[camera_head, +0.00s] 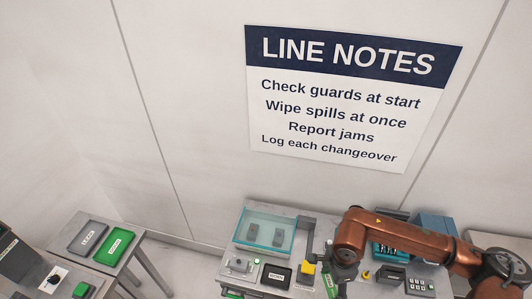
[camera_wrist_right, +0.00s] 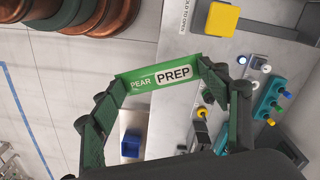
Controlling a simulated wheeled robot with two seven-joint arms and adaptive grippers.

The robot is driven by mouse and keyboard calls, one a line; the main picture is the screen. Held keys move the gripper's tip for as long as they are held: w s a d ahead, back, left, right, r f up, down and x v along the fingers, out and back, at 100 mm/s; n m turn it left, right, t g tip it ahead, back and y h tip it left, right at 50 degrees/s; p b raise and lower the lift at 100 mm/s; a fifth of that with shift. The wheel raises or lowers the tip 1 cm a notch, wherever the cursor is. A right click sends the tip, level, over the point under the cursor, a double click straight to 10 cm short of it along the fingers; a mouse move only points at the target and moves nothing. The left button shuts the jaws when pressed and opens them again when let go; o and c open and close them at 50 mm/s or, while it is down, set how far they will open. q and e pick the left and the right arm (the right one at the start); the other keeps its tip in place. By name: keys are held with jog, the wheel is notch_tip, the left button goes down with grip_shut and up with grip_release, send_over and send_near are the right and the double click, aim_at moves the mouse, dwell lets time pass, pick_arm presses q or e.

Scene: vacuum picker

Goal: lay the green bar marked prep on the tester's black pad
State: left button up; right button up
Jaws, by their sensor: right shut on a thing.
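My right gripper (camera_wrist_right: 165,82) is shut on the green bar (camera_wrist_right: 140,82), which carries a white PREP label and the word PEAR. The bar spans between the two fingers, above the bench. In the head view, the right gripper (camera_head: 343,272) hangs over the bench, with a green edge of the bar (camera_head: 329,285) beside it. A black pad (camera_head: 267,282) with a white label lies on the bench to the left of the gripper; its label is too small to read. I cannot tell for sure that it is the tester's pad. My left gripper is not in view.
A yellow block (camera_head: 308,268) by a grey post (camera_head: 306,235) stands between pad and gripper. A glass-sided case (camera_head: 262,229) is behind the pad. Teal racks and a keypad (camera_head: 420,287) lie to the right.

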aim_at(329, 275)
jog(key=n, duration=0.2)
jog(key=w+r+n, duration=0.1)
jog(key=n, duration=0.1)
jog(key=shift+w, duration=0.2)
jog(key=n, duration=0.2)
jog(key=w+r+n, duration=0.1)
jog(key=shift+n+b, duration=0.35)
jog(key=shift+n, duration=0.05)
jog(key=n, duration=0.2)
jog(key=w+r+n, duration=0.1)
jog(key=shift+w+d+n, duration=0.1)
jog(key=shift+n, duration=0.3)
jog(key=n, duration=0.2)
jog(key=w+r+n, duration=0.1)
jog(key=n, duration=0.1)
jog(key=shift+r+n+b, duration=0.1)
jog(key=shift+n+b, duration=0.2)
